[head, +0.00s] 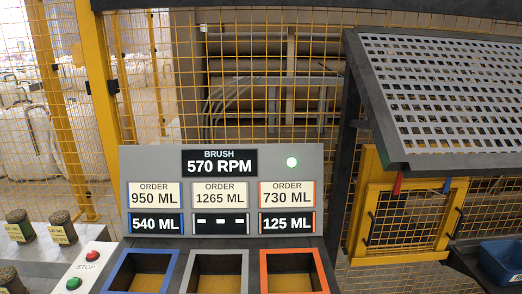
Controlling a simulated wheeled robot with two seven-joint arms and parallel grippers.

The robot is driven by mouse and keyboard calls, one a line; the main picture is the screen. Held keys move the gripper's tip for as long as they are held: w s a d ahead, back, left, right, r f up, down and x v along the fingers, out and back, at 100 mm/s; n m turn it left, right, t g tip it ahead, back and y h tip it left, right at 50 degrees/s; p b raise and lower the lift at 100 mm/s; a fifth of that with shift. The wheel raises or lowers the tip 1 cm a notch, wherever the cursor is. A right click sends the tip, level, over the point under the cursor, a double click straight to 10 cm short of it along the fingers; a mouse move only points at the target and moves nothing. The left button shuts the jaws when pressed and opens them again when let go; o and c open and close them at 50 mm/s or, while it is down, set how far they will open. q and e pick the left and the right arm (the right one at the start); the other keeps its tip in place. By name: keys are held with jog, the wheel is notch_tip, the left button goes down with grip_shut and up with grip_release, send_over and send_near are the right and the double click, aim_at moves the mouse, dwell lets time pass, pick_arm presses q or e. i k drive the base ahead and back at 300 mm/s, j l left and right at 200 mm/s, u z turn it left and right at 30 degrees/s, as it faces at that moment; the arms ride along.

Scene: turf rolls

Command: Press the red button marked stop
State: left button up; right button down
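The red button (95,256) sits on a pale, tilted control box (84,271) at the lower left. The word STOP is printed just below it. A green button (73,283) is on the same box, lower and to the left. Nothing covers the red button. Neither of my grippers shows in the head view.
A perforated sloped rack (450,90) and blue tub (500,262) are at right.

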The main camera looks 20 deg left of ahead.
aim_at(92, 254)
jog(key=u, duration=1.7)
